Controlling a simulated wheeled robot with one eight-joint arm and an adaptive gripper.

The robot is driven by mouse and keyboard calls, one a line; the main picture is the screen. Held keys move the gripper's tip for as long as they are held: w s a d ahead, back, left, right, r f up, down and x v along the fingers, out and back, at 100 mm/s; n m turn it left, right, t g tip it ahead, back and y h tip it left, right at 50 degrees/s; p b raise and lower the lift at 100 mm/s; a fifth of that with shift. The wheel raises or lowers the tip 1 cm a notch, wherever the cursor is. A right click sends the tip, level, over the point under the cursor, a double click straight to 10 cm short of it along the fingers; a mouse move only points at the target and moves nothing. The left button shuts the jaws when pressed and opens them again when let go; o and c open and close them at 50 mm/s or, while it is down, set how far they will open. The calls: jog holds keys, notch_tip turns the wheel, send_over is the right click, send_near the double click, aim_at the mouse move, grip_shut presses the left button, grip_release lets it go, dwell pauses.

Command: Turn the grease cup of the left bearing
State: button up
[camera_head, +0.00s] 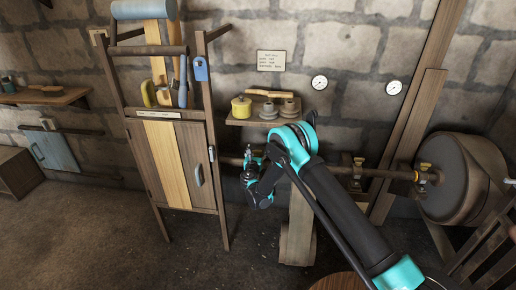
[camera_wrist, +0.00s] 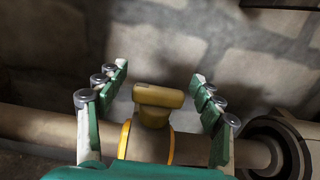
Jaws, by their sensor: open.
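In the wrist view a yellow grease cup (camera_wrist: 158,97) with a wide, flat-sided cap stands upright on a bearing (camera_wrist: 147,147) with yellow rings. The bearing sits around a horizontal shaft (camera_wrist: 40,128). My gripper (camera_wrist: 160,74) is open, with one green finger on each side of the cup and a visible gap on both sides. In the head view my gripper (camera_head: 249,162) is beside the cabinet at the shaft's left end. There my gripper and arm hide this cup and bearing.
Two more bearings, one mid-shaft (camera_head: 357,172) and one at the right (camera_head: 425,176), show near the large drum (camera_head: 450,178). A shelf (camera_head: 262,119) with a yellow pot (camera_head: 241,107) hangs above my gripper. A wooden cabinet (camera_head: 172,160) stands close on the left. A dark pulley (camera_wrist: 280,150) lies right of my fingers.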

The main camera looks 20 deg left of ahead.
jog(key=v, duration=0.9)
